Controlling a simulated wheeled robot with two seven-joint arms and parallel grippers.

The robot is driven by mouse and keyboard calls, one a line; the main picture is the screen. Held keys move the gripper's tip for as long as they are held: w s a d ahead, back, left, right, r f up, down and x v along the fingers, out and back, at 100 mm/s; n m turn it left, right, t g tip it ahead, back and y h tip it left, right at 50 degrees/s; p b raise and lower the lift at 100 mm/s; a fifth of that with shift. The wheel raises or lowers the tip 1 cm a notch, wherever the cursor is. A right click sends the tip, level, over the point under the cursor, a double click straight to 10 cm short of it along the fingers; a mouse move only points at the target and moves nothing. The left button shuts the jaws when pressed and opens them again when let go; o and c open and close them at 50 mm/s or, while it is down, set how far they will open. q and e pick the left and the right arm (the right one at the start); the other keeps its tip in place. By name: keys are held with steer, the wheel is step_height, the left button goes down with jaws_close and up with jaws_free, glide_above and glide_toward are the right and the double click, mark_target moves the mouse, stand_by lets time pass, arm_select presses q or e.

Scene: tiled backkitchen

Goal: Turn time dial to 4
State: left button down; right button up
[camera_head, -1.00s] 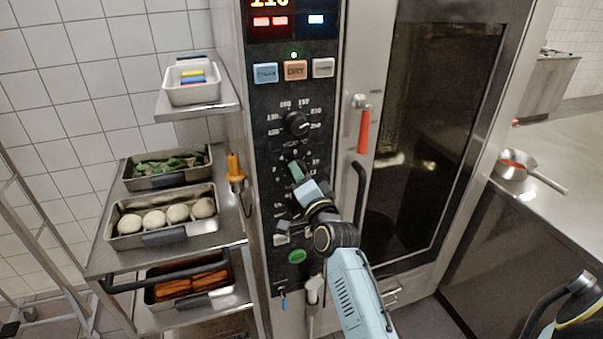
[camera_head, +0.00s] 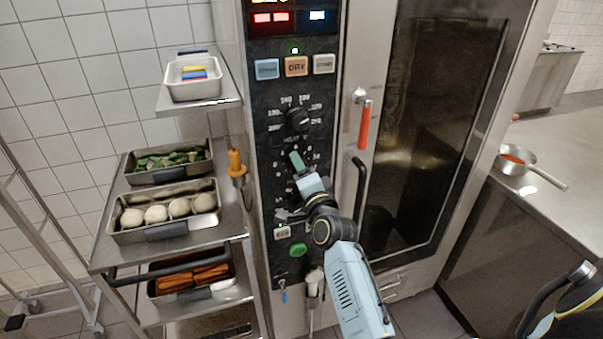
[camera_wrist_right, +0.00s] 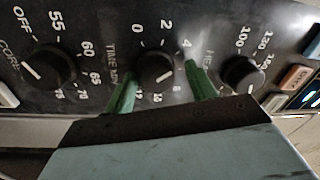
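The time dial (camera_wrist_right: 153,67) is a black knob with a white line, in the middle of the right wrist view. Its line points to the lower right, away from the 4 mark (camera_wrist_right: 187,43), roughly toward the 6 to 8 side. My right gripper (camera_wrist_right: 161,80) has its green fingers on both sides of the knob, with gaps visible between fingers and knob. In the head view the right gripper (camera_head: 297,163) is at the oven's control panel (camera_head: 262,155) and mostly hides the time dial.
The heat dial (camera_wrist_right: 241,74) and core dial (camera_wrist_right: 48,66) flank the time dial in the wrist view. A red-handled door lever (camera_head: 364,122) and black bar handle (camera_head: 359,187) are right of the panel. A tray rack (camera_head: 232,225) stands left.

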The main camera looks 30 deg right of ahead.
steer(key=shift+o, duration=0.2)
steer(key=shift+w+d+f, duration=0.1)
steer(key=shift+f, duration=0.1)
steer(key=b+v, duration=0.1)
steer(key=v, duration=1.2)
steer(key=shift+r, duration=0.1)
